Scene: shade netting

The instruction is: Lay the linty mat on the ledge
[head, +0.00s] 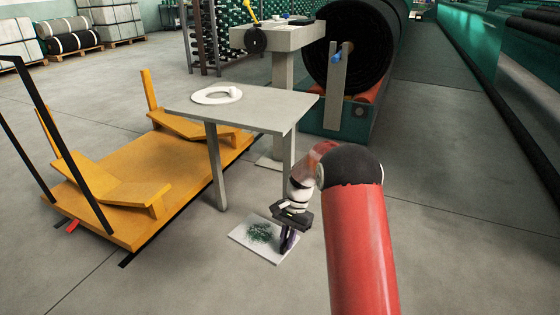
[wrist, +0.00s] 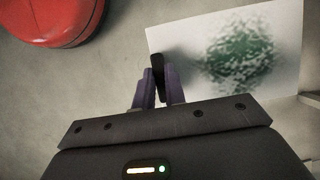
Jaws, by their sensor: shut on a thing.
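The linty mat (head: 248,233) is a flat white sheet with a dark green fuzzy patch, low over the floor in front of the grey table. It fills the upper right of the wrist view (wrist: 175,40). My gripper (head: 288,240) points down at its right edge in the head view. In the wrist view the purple fingers (wrist: 158,88) are closed around a small black piece at the mat's edge. I cannot tell whether the mat touches the floor. A grey flat-topped table (head: 258,108), which may be the ledge, stands behind the mat.
A yellow low cart (head: 120,190) stands at left. A grey console (head: 278,38) and large black roll (head: 345,45) stand behind. Floor is open at front left.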

